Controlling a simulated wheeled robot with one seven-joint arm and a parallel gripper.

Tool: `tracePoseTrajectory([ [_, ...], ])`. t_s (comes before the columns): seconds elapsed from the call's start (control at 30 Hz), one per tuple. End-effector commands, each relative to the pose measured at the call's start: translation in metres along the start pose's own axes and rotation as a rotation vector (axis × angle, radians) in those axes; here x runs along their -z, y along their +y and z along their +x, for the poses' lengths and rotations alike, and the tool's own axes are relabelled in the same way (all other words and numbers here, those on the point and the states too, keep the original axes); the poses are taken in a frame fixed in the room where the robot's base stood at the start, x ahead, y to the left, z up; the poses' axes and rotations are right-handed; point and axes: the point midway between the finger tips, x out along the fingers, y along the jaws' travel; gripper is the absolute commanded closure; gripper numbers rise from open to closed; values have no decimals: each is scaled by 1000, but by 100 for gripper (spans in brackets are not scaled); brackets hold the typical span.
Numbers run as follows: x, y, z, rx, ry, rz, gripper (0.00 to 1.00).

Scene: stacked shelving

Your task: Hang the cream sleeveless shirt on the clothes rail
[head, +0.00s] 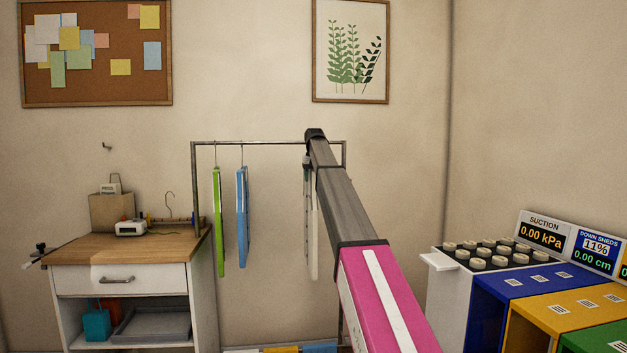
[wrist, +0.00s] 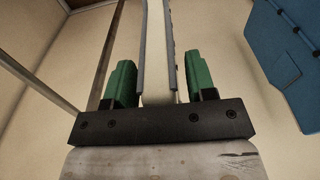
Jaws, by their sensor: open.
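The cream sleeveless shirt (head: 314,235) hangs edge-on below the end of my arm in the head view, near the right part of the clothes rail (head: 270,142). Its top and any hook are hidden behind my arm, so I cannot tell whether it bears on the rail. In the wrist view the shirt's pale strip (wrist: 157,60), with grey edges, lies between the green fingers of my gripper (wrist: 160,65). The fingers are open, with gaps showing on both sides of it. In the head view the fingers are hidden.
A green garment (head: 218,220) and a blue garment (head: 242,215) hang on the rail's left part; a blue one shows at right in the wrist view (wrist: 285,65). A wooden-topped cabinet (head: 120,248) stands left. Coloured bins (head: 540,285) stand right.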

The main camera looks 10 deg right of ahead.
Motion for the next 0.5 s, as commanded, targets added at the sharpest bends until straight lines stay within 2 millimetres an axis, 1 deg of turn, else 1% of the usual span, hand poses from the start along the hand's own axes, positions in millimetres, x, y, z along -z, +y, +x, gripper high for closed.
tracePoseTrajectory([
  [0.5, 0, 0, -27, 0, -1, 0, 49],
])
